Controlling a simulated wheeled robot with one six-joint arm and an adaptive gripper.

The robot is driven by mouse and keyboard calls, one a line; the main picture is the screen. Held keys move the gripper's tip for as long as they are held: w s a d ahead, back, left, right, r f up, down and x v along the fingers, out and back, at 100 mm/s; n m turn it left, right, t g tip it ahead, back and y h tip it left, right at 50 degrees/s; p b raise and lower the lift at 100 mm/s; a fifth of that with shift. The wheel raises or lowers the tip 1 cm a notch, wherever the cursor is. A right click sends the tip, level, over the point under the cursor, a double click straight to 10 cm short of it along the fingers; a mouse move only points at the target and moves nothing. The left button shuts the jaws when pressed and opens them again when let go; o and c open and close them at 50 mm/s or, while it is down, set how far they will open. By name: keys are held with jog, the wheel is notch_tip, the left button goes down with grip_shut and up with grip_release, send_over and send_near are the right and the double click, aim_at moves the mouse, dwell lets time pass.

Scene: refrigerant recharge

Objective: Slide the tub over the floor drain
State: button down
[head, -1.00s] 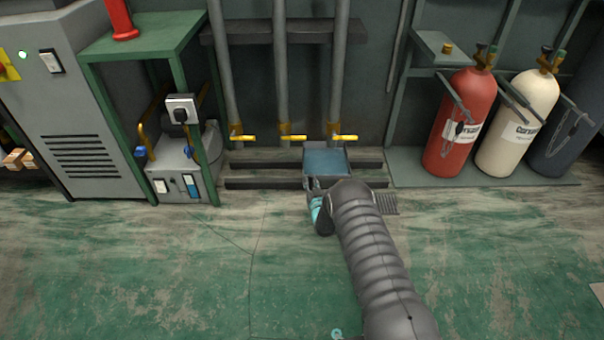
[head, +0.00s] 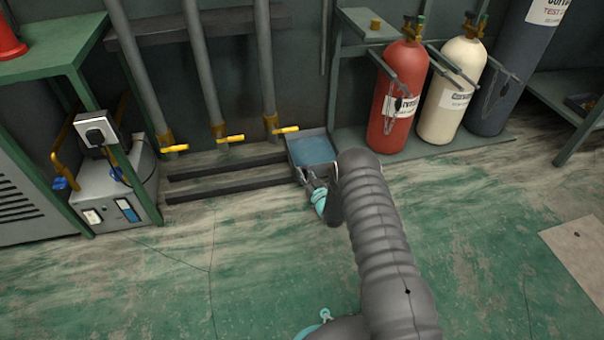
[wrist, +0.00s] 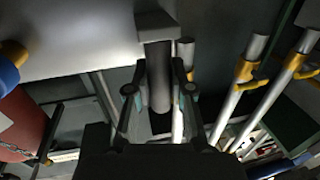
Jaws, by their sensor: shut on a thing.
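The tub (head: 306,135) is a grey square tray with blue liquid in it. It stands low by the back wall, just right of the rightmost yellow valve. My gripper (head: 311,179) is at the tub's near side. In the wrist view my gripper (wrist: 160,88) is shut on a grey bar, which appears to be the tub's handle. The floor drain is not visible now; my arm covers the floor just right of the tub, where the drain likely lies.
Pipes with yellow valves (head: 230,139) stand behind dark floor rails (head: 235,172). A red cylinder (head: 398,95) and a cream cylinder (head: 452,92) stand to the right on a low plate. A grey machine (head: 112,188) stands left. The green floor (head: 250,260) in front is clear.

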jog(key=shift+w+d, duration=0.15)
jog(key=shift+d, duration=0.15)
jog(key=c, duration=1)
grip_release()
jog(key=shift+w+d, duration=0.1)
jog(key=shift+d, duration=0.05)
jog(key=shift+s+a, duration=0.2)
jog(key=shift+s, duration=0.05)
jog(key=v, duration=1.1)
jog(key=shift+s+d, duration=0.2)
jog(key=shift+s, duration=0.1)
